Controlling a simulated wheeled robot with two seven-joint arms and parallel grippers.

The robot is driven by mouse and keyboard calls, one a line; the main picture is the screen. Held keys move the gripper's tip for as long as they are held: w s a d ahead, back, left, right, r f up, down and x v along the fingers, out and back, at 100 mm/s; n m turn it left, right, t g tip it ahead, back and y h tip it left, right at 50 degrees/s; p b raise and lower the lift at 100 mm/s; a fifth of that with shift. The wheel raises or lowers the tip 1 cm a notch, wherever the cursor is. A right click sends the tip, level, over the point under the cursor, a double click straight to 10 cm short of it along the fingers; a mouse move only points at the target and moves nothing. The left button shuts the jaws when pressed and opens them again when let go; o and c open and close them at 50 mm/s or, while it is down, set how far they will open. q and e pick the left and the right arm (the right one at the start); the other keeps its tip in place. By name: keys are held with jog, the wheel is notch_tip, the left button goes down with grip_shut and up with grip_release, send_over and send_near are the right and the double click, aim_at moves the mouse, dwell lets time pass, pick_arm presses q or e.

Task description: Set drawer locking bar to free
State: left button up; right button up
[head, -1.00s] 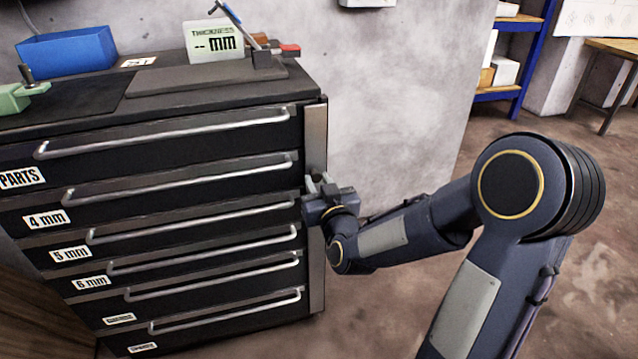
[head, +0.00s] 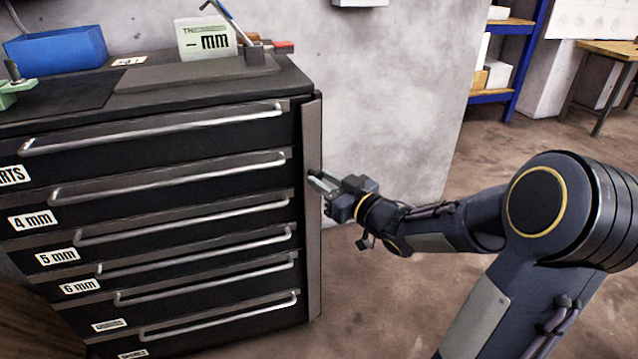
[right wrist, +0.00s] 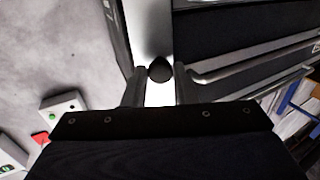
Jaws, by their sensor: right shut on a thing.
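The drawer cabinet (head: 160,173) is black with several silver-handled drawers, all looking shut. The locking bar (head: 312,255) is a tall grey metal strip along the cabinet's right front edge. It stands upright; whether it is turned away from the drawer fronts is hard to tell. My right gripper (head: 321,183) is at the bar's outer side, about mid-height, fingers pointing left. In the right wrist view, its fingers are shut on a dark rounded knob (right wrist: 160,69) at the grey bar (right wrist: 150,28). My left gripper is out of view.
On the cabinet top are a blue bin (head: 57,47), a thickness display (head: 205,40) and a green device (head: 12,90). A grey wall (head: 385,110) stands behind, and a blue shelf rack (head: 515,60) stands at the back right. Open floor lies right of the cabinet.

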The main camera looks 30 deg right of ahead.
jog(key=shift+w+d+r+n+g+y+p, duration=0.1)
jog(key=shift+w+d+n+g+y+p, duration=0.3)
jog(key=shift+d+n+g+y+p, duration=1.45)
jog(key=shift+w+d+f+n+g+y+p, duration=0.1)
jog(key=shift+w+d+n+g+y+p, duration=0.3)
jog(key=shift+n+g+y+p, duration=2.9)
jog(key=shift+w+d+r+n+g+y+p, duration=0.1)
jog(key=shift+w+d+n+g+y+p, duration=0.3)
jog(key=shift+d+n+g+y+p, duration=1.45)
jog(key=shift+a+n+g+y+p, duration=0.45)
jog(key=shift+a+g, duration=0.3)
jog(key=shift+g, duration=0.45)
jog(key=o, duration=1)
